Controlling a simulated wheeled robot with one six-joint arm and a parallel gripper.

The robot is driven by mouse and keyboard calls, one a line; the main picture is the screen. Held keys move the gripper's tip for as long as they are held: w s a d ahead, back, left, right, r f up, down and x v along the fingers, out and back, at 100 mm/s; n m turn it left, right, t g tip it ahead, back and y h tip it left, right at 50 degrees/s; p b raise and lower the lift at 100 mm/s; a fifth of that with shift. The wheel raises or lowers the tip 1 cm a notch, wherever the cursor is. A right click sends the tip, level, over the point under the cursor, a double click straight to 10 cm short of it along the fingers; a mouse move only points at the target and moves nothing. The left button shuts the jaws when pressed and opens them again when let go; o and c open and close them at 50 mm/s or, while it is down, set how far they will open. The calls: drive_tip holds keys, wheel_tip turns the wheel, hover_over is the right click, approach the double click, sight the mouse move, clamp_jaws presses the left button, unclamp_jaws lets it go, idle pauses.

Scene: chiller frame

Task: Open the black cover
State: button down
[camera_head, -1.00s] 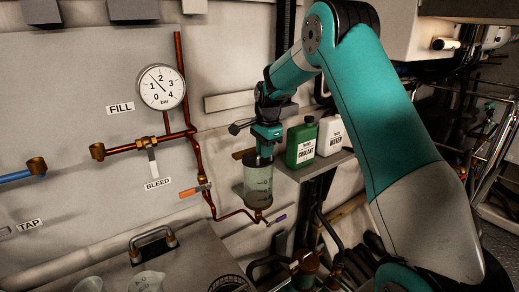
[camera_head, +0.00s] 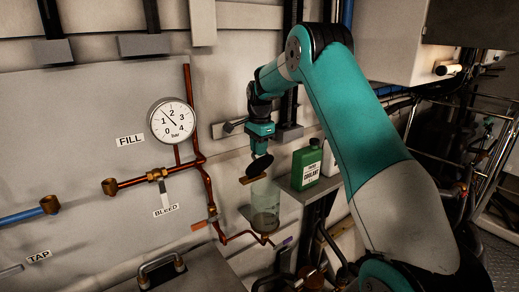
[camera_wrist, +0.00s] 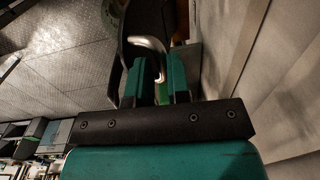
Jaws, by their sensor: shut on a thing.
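The black cover (camera_head: 260,166) is a dark disc, tilted steeply, above the clear glass cylinder (camera_head: 265,203). The cylinder's upper end looks uncovered, with liquid low inside. My gripper (camera_head: 259,149) is above the cover and shut on its handle. In the wrist view, the fingers of my gripper (camera_wrist: 155,84) close around a pale metal handle (camera_wrist: 150,44) on the black cover (camera_wrist: 133,22). I cannot tell whether the cover still touches the cylinder or its mount.
A tan bracket (camera_head: 257,179) sits by the cylinder's top. A green coolant bottle (camera_head: 306,167) stands on a shelf right of it. Copper pipes (camera_head: 205,185) and a pressure gauge (camera_head: 172,121) are on the wall to the left. My arm hides part of the right side.

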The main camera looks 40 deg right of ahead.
drive_tip(key=w, duration=0.1)
drive_tip(key=w+f+p, duration=0.1)
drive_tip(key=w, duration=0.1)
drive_tip(key=shift+w, duration=0.3)
drive_tip(key=shift+a+f, duration=0.1)
drive_tip(key=c, duration=1.2)
unclamp_jaws()
drive_tip(key=shift+w, duration=0.15)
drive_tip(key=shift+o, duration=0.2)
wheel_tip(320, 180, up, 19)
drive_tip(key=s, duration=0.1)
drive_tip(key=shift+b, duration=0.35)
